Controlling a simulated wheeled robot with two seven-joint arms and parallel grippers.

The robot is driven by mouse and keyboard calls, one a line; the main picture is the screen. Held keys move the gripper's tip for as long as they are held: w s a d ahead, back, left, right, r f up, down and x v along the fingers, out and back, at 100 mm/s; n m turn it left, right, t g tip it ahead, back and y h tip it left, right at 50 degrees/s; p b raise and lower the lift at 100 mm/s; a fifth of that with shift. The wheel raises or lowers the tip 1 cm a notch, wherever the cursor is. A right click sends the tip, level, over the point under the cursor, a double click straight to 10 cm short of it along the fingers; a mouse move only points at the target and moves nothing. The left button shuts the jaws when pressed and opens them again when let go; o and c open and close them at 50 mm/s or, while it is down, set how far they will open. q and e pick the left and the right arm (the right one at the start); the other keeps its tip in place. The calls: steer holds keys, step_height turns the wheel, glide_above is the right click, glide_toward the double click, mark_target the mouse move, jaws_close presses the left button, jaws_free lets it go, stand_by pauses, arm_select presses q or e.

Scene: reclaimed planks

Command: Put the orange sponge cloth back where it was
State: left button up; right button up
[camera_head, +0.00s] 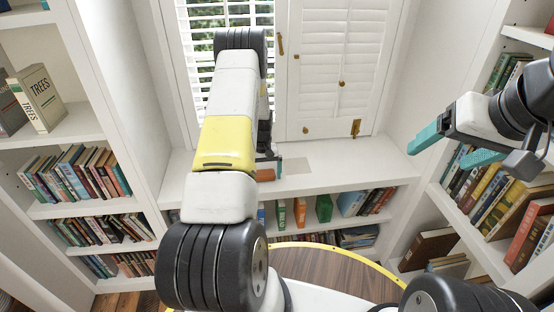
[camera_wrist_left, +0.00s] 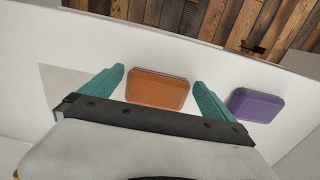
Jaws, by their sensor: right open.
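The orange sponge cloth (camera_wrist_left: 157,89) lies on the white window shelf (camera_wrist_left: 190,55) in the left wrist view. A piece of it shows beside my left arm in the head view (camera_head: 265,175). My left gripper (camera_wrist_left: 160,84) is open, with one teal finger on each side of the cloth and narrow gaps visible. I cannot tell whether the fingertips are level with the cloth or above it. In the head view my left arm hides most of that gripper. My right gripper (camera_head: 456,148) is open and empty, in front of the right bookcase.
A purple sponge (camera_wrist_left: 256,105) lies right of the orange one in the wrist view. A flat grey patch (camera_wrist_left: 62,88) lies on the shelf to the left; it also shows in the head view (camera_head: 293,164). The right part of the shelf (camera_head: 355,160) is clear. Bookcases flank both sides.

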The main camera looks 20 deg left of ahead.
arm_select(q)
step_height(320, 180, up, 12)
step_height(320, 180, up, 11)
steer(key=t, duration=0.1)
glide_above(264, 176)
steer(key=s+d, duration=0.2)
steer(key=d, duration=0.1)
steer(key=s+d+r+m+t+h, duration=0.1)
steer(key=s+d+r, duration=0.25)
steer(key=r, duration=0.25)
steer(key=s+d+r+m+t, duration=0.1)
steer(key=s+d+r, duration=0.1)
steer(key=s+r, duration=0.3)
steer(key=s+d+r+m+t, duration=0.1)
steer(key=s+d+r, duration=0.1)
steer(key=s, duration=0.4)
steer(key=s+d+r+m+t, duration=0.1)
steer(key=s+d+r, duration=0.2)
steer(key=s, duration=0.4)
steer(key=s+d+r+m+t+h, duration=0.1)
steer(key=s+d+r, duration=0.1)
steer(key=s+r, duration=0.2)
steer(key=s, duration=0.2)
steer(key=shift+s+d+m, duration=0.3)
steer(key=shift+s+m, duration=0.1)
